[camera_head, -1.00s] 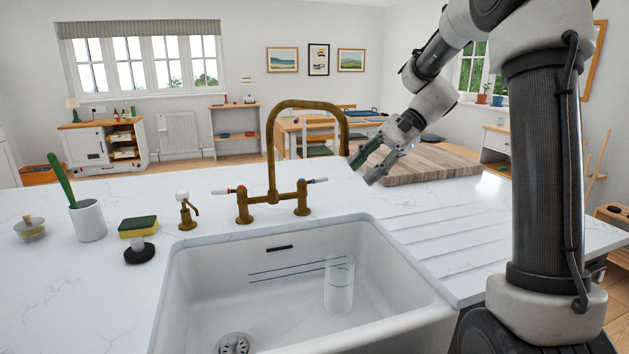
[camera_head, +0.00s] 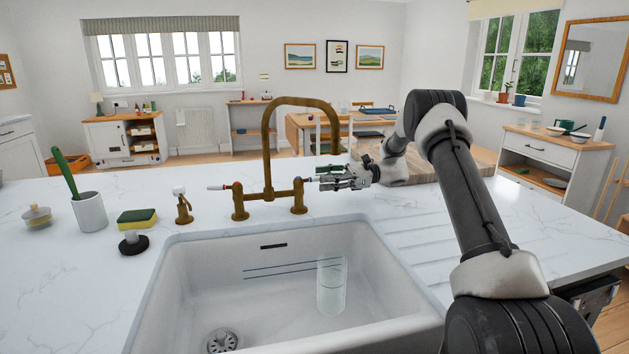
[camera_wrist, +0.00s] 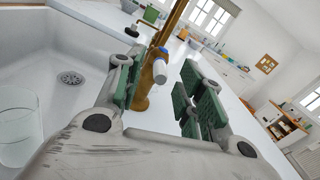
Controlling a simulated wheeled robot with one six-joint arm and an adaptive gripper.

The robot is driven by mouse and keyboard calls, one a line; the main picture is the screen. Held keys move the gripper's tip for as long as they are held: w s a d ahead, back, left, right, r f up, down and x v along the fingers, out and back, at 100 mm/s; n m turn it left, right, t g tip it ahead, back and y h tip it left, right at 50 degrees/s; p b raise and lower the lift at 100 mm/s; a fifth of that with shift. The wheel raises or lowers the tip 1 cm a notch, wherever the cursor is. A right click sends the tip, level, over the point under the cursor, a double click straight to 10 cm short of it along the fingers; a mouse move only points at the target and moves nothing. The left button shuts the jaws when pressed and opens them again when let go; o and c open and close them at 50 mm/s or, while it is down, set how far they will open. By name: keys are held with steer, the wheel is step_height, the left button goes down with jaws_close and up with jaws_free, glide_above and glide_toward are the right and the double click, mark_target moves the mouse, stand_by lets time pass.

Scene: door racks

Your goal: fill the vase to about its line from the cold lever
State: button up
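The clear glass vase (camera_head: 331,288) stands upright in the sink, below the spout side of the brass tap (camera_head: 268,150). It shows partly at the left edge of the wrist view (camera_wrist: 18,130). No water is seen in it or falling from the spout. The cold lever, with a blue ring and white handle (camera_wrist: 160,72), sticks out from the tap's right side. My gripper (camera_head: 325,179) is at this lever. In the wrist view my gripper (camera_wrist: 167,88) is open, with the lever between its green-padded fingers; contact cannot be told.
The hot lever (camera_head: 219,188) with a red ring is on the tap's left. A wooden board (camera_head: 468,160) lies behind my arm.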

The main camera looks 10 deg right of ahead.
mark_target(303, 180)
steer(key=shift+a, duration=1.7)
jaws_close()
